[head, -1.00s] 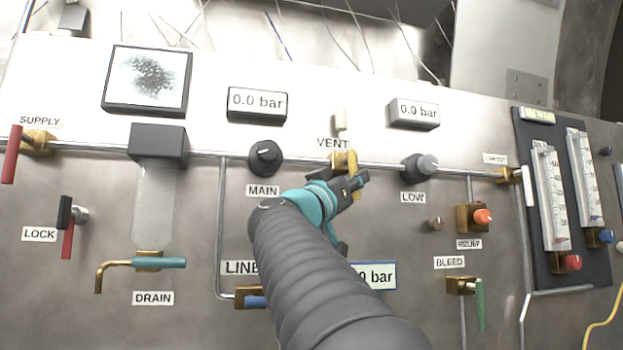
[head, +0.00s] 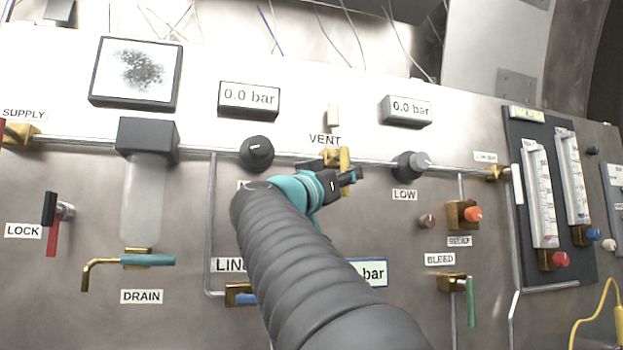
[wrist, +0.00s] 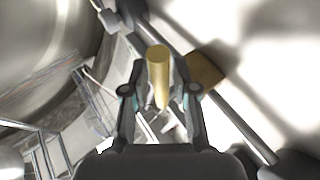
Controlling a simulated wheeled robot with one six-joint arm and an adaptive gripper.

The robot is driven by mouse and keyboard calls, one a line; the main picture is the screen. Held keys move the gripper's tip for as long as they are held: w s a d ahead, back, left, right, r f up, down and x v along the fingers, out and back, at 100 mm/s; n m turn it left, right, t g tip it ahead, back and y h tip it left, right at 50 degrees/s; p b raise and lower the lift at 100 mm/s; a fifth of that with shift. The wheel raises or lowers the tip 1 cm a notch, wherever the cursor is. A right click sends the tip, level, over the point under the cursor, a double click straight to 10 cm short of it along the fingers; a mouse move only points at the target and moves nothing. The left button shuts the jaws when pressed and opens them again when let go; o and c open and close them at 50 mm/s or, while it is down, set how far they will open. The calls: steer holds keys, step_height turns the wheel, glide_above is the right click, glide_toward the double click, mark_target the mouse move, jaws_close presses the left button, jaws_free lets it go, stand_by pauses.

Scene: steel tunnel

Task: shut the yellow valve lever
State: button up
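The yellow valve lever (head: 345,157) is on the brass VENT valve on the upper pipe, under the VENT label (head: 325,139). My gripper (head: 333,171) is right at it, and my teal wrist hides part of the valve area. In the wrist view the lever (wrist: 158,72) stands between the two dark fingers of my gripper (wrist: 159,92). The fingers are apart, with a visible gap on each side of the lever. The brass valve body (wrist: 204,68) shows to the right of the lever. Contact with either finger cannot be seen.
The MAIN knob (head: 256,153) is close left of my gripper, and the LOW knob (head: 411,165) is close right. The pipe (head: 199,150) runs along the panel behind. The DRAIN valve (head: 147,260), red LOCK lever (head: 52,238) and green BLEED lever (head: 470,301) are farther off.

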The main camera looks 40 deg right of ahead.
steer(key=v, duration=1.2)
stand_by(0.6)
